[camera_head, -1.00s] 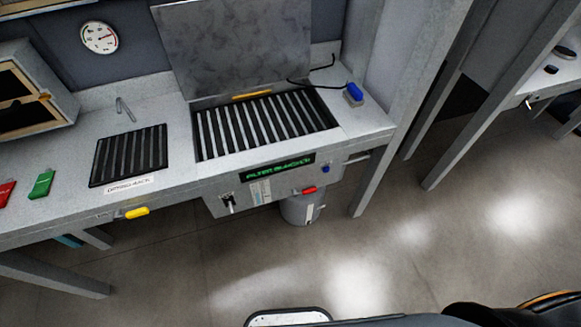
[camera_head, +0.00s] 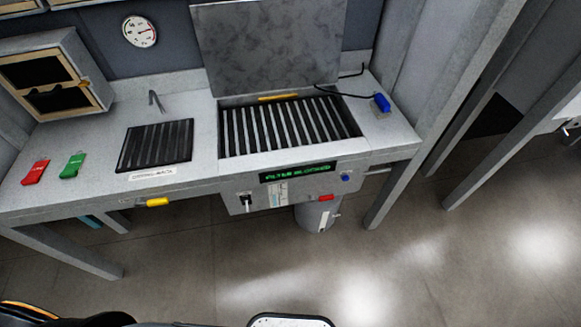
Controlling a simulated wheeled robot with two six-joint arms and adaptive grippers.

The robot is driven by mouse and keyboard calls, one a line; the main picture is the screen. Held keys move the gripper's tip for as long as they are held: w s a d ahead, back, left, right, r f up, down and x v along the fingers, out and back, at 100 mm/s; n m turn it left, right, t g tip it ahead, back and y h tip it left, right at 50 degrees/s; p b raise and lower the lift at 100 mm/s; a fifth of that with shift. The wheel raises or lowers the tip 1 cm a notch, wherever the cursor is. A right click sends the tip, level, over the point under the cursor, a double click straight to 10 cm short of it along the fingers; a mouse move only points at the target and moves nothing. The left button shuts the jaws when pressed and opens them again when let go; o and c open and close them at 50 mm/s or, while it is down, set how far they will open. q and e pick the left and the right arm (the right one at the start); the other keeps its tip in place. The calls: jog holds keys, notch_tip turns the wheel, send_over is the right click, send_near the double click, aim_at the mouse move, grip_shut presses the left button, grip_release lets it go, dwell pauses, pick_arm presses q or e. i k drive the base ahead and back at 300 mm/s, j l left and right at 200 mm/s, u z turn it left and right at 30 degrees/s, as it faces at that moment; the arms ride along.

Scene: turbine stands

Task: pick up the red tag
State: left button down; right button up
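The red tag (camera_head: 36,172) lies flat on the left part of the grey workbench (camera_head: 105,192), near its front edge. A green tag (camera_head: 72,165) lies just to its right, apart from it. Neither of my grippers shows in the head view.
A dark slatted rack (camera_head: 156,145) lies right of the tags. An open-lidded slatted bay (camera_head: 288,127) is further right, above a green-lit display (camera_head: 297,173). Bare floor (camera_head: 400,265) lies in front.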

aim_at(34, 176)
jog(key=u, duration=2.05)
